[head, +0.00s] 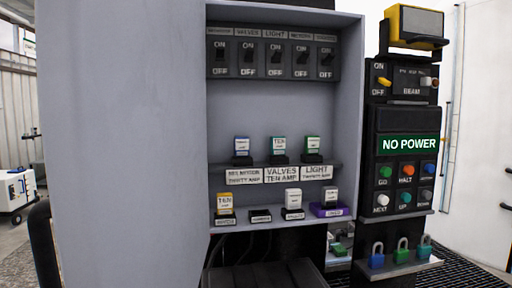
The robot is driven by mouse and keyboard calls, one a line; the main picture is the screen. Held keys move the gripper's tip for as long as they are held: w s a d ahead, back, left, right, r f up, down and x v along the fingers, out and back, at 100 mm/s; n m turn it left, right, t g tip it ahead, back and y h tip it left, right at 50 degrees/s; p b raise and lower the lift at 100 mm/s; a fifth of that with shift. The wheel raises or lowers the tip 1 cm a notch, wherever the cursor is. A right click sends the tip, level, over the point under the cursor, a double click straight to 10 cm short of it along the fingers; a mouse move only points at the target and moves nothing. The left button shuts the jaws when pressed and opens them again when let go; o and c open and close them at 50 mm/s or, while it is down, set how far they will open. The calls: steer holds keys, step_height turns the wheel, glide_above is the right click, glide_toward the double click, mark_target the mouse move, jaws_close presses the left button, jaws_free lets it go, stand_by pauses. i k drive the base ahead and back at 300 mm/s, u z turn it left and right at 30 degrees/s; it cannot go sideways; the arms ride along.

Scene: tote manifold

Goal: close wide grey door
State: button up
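The wide grey door (122,150) is the large plain panel filling the left part of the head view. It stands open to the left of the grey cabinet (348,105), so the cabinet's inside shows. No handle can be made out on the door face. The door's lower edge runs out of the picture. My gripper is not in view, so its state and distance from the door do not show.
Inside the cabinet are a row of switches (274,58) and shelves of small labelled fuses (279,145). A black control panel (403,140) reading "NO POWER" stands at the right, above several padlocks (402,252). A white wheeled unit (15,193) is at far left.

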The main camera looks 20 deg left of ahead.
mark_target(122, 84)
steer(key=z, duration=1.2)
steer(key=k, duration=2.2)
steer(key=u, duration=1.25)
steer(key=i, duration=1)
steer(key=u, duration=0.05)
